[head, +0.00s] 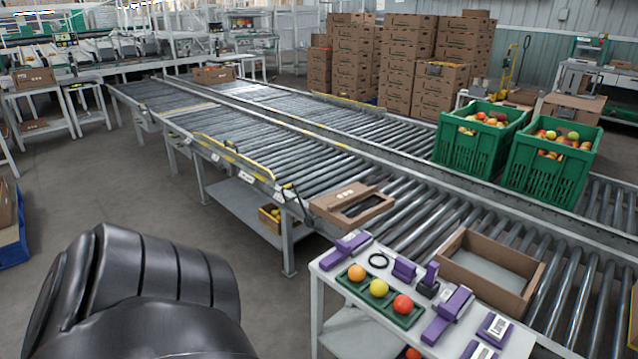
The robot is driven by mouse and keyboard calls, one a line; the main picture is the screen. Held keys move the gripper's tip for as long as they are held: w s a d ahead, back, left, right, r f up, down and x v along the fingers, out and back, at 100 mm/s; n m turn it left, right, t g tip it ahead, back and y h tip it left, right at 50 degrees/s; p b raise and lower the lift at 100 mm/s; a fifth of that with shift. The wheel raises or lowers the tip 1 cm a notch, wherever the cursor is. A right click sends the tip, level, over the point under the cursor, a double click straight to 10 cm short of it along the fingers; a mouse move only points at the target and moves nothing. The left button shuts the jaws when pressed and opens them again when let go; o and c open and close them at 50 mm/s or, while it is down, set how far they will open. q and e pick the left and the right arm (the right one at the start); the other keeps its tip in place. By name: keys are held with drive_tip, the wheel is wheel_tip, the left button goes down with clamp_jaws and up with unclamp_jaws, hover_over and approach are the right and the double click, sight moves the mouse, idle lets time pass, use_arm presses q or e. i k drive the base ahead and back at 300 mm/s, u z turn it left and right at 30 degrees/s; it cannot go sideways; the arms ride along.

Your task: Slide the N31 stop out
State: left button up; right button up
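I cannot pick out the N31 stop for certain; no label here is readable as N31. The near roller conveyor (262,136) runs from the back left to the front right. A yellow rail (236,156) stands along its near edge, with small white tags on the side frame (246,178) below it; their text is too small to read. Part of my own dark arm fills the lower left of the head view. Neither gripper is in view.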

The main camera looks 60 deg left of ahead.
sight(344, 250)
drive_tip(key=u, duration=0.1)
drive_tip(key=i, duration=0.45)
drive_tip(key=u, duration=1.85)
drive_tip(key=k, duration=0.5)
drive_tip(key=u, duration=0.4)
drive_tip(key=i, duration=0.9)
drive_tip(key=z, duration=0.9)
drive_tip(key=i, duration=0.4)
drive_tip(key=z, duration=0.3)
